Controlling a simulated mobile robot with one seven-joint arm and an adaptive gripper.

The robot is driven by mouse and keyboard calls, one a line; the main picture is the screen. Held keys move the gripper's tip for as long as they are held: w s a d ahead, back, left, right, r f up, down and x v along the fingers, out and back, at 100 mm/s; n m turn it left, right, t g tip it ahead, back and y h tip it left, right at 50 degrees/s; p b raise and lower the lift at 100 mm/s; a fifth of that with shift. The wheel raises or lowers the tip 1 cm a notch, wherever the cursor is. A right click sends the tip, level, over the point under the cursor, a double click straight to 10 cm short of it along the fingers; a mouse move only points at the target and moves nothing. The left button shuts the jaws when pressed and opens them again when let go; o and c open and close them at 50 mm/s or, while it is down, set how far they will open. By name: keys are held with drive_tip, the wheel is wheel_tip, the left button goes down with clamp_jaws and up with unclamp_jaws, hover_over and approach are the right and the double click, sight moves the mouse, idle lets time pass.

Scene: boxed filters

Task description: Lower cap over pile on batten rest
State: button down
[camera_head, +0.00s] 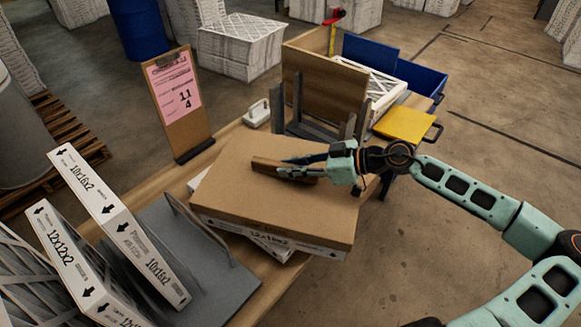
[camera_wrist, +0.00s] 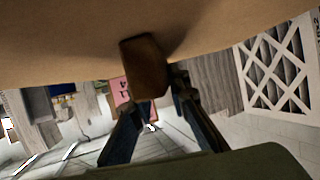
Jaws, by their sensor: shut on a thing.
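The cap (camera_head: 275,200) is a flat brown cardboard lid with a wooden grip bar (camera_head: 268,164) on top. My gripper (camera_head: 292,167) is shut on this bar. The wrist view shows the bar (camera_wrist: 145,68) between my fingers (camera_wrist: 152,115), with the brown cap surface across the top of the picture. White-edged filters form the pile (camera_head: 270,246) under the cap's front edge; one edge reads 12x16x2. A lower filter sticks out at a different angle. The cap hides most of the pile and the batten rest. I cannot tell whether the cap touches the pile.
White-edged filters (camera_head: 125,230) stand in a grey rack (camera_head: 205,270) at left. A clipboard with a pink sheet (camera_head: 178,92) stands behind. Grey upright posts (camera_head: 298,100) rise behind the cap.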

sight(291, 179)
drive_tip(key=shift+f+b, duration=0.7)
drive_tip(key=shift+b, duration=0.05)
drive_tip(key=shift+p, duration=0.35)
drive_tip(key=shift+f+p, duration=0.4)
drive_tip(key=shift+f, duration=1.15)
drive_tip(key=c, duration=1.8)
unclamp_jaws()
drive_tip(key=shift+o, duration=0.2)
